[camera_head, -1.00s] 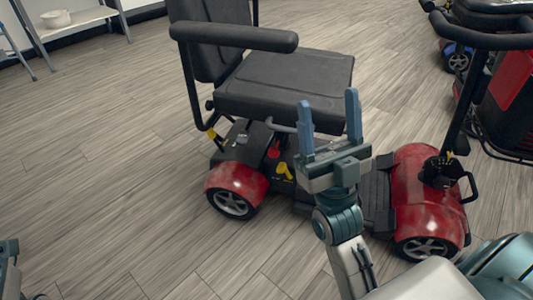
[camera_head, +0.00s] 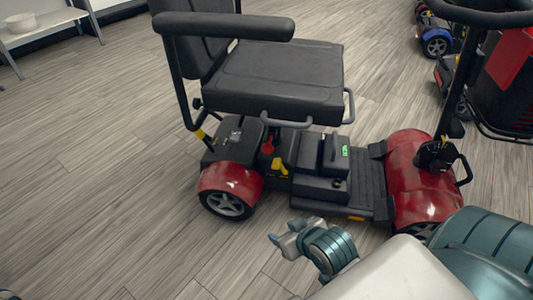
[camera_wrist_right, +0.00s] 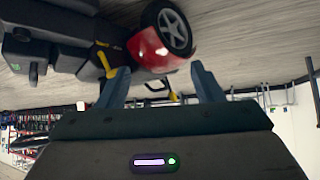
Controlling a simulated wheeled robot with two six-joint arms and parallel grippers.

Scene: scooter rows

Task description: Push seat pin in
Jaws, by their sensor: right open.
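The red and black scooter (camera_head: 320,150) stands upright with its black seat (camera_head: 275,75) over the base. Under the seat are a red knob (camera_head: 267,146) and a yellow lever (camera_head: 279,166). I cannot tell which small part is the seat pin. My right gripper (camera_head: 283,238) is low in front of the scooter, apart from it, and partly foreshortened. In the right wrist view my right gripper (camera_wrist_right: 162,88) is open and empty. Beyond its fingers the scooter appears upside down, with a rear wheel (camera_wrist_right: 174,28) and a yellow part (camera_wrist_right: 104,62).
The wood floor (camera_head: 90,200) is clear to the left. Other scooters (camera_head: 440,40) stand at the upper right. The armrest (camera_head: 223,25) overhangs the seat's near side.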

